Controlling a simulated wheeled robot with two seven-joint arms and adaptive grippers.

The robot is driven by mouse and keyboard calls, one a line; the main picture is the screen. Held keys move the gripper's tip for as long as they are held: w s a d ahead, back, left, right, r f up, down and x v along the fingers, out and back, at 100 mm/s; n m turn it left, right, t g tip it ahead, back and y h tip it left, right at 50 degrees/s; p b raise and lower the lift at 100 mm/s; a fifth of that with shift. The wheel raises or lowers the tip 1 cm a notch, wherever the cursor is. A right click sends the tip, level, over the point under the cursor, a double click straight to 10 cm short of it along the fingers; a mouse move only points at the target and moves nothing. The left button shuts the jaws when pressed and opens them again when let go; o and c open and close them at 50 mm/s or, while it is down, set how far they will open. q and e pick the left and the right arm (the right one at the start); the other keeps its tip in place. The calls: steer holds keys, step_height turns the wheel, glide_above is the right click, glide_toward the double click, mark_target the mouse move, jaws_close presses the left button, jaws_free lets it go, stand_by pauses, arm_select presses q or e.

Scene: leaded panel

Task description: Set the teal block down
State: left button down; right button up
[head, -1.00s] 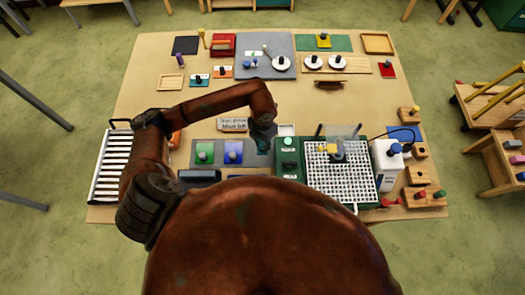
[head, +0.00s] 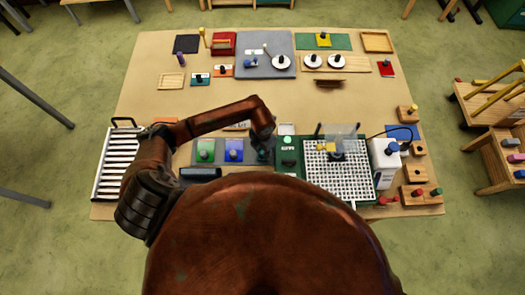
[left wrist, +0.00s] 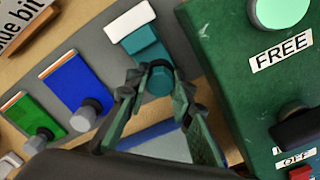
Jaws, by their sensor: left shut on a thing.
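My left gripper (left wrist: 155,92) is shut on the teal block (left wrist: 146,52), with its fingers around the block's round knob. The block is over the right end of a grey board (left wrist: 92,42), in line with a green block (left wrist: 37,118) and a blue block (left wrist: 76,88). I cannot tell whether the teal block touches the board. In the head view my left gripper (head: 264,150) is just right of the blue block (head: 234,150) and left of the green FREE box; the teal block is mostly hidden there. My right gripper is not in view.
The green FREE box (left wrist: 235,40) stands close on the right of the left gripper. A white grid (head: 340,172) and a white container (head: 384,165) are farther right. A striped rack (head: 116,165) is at the left edge. The middle of the table behind the arm is clear.

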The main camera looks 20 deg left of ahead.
arm_select(q)
steer(key=c, duration=1.7)
jaws_free()
steer(key=shift+r, duration=0.1)
steer(key=shift+s+r+b, duration=0.1)
steer(key=shift+r+b, duration=1.4)
steer(key=shift+r, duration=4.5)
